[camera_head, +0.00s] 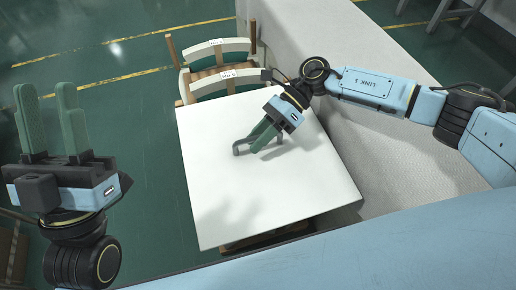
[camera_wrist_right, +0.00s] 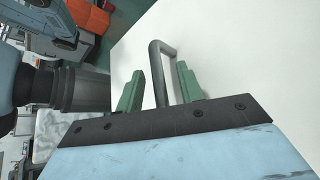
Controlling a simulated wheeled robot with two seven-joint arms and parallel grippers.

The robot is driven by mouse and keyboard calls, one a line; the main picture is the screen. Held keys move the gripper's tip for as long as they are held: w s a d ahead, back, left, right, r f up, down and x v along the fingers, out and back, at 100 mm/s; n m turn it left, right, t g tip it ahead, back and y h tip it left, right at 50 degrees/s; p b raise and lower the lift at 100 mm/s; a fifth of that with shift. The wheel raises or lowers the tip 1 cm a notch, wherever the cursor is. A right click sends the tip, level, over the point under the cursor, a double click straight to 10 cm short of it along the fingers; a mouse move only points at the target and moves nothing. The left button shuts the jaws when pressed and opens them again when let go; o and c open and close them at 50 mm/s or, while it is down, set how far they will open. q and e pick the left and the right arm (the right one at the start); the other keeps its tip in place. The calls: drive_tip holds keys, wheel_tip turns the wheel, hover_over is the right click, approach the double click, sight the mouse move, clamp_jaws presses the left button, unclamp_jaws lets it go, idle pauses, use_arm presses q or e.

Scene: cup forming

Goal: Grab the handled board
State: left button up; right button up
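The handled board is a large white rectangular panel (camera_head: 225,190) lying flat in the middle of the head view. Its grey bar handle (camera_head: 238,150) stands up from the top surface; it also shows in the right wrist view (camera_wrist_right: 156,70). My right gripper (camera_head: 257,140) reaches down over the handle. In the right wrist view its green fingers (camera_wrist_right: 158,88) are apart with the handle bar between them, and a gap shows beside the bar. My left gripper (camera_head: 50,110) is open and empty, pointing up at the far left, away from the board.
Wooden chair-like frames (camera_head: 218,70) with paper labels stand behind the board, and wood shows under its front edge. A pale grey block or counter (camera_head: 370,150) runs along its right side. Green floor with yellow lines (camera_head: 130,130) is open at left.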

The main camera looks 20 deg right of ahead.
clamp_jaws()
drive_tip(key=shift+r, duration=0.2)
idle(0.4)
